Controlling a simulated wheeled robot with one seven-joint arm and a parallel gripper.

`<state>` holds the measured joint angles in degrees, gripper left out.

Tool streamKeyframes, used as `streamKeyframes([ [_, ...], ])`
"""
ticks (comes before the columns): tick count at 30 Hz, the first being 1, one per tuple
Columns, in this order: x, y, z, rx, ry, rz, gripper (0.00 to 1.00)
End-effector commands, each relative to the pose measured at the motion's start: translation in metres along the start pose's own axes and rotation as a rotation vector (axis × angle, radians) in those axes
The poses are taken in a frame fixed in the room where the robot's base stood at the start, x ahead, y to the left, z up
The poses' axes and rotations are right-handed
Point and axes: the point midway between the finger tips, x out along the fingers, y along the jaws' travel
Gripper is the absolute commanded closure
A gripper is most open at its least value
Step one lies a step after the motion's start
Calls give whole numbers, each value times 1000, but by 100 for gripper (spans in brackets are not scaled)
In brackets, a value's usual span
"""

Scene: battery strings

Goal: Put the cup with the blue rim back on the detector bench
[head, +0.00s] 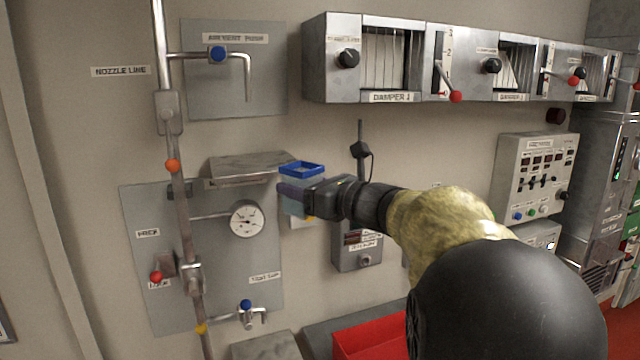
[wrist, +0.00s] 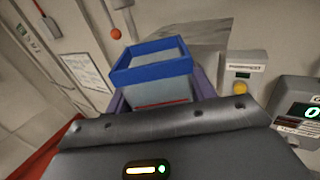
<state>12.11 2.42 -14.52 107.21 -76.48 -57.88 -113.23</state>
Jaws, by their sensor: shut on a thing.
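The cup with the blue rim (head: 301,169) is in my gripper (head: 292,193), held upright in front of the wall. In the wrist view the cup (wrist: 155,62) shows its square blue rim and pale body between the purple fingers, with a red line low on its front. My gripper is shut on the cup's body below the rim. A grey metal shelf (head: 245,166) sits on the wall just left of the cup in the head view. I cannot tell for sure which surface is the detector bench. The cup appears clear of any support.
A gauge panel (head: 150,240) with pipes and a round dial (head: 247,219) is left of the cup. A grey wall box (head: 357,258) with a post stands right of it. A red tray (head: 372,338) lies below. Damper boxes (head: 400,97) hang above right.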

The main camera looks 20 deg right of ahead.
Motion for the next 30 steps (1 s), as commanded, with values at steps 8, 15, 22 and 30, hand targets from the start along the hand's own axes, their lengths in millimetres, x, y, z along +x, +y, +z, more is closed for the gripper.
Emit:
streamKeyframes([
  [8, 41, -9, -56, 4, 6, 20, 71],
  [15, 91, -10, -139, 6, 11, 6, 71],
  [22, 127, -4, -226, 0, 11, -57, 71],
  [30, 146, 6, -319, -3, 13, -167, 71],
])
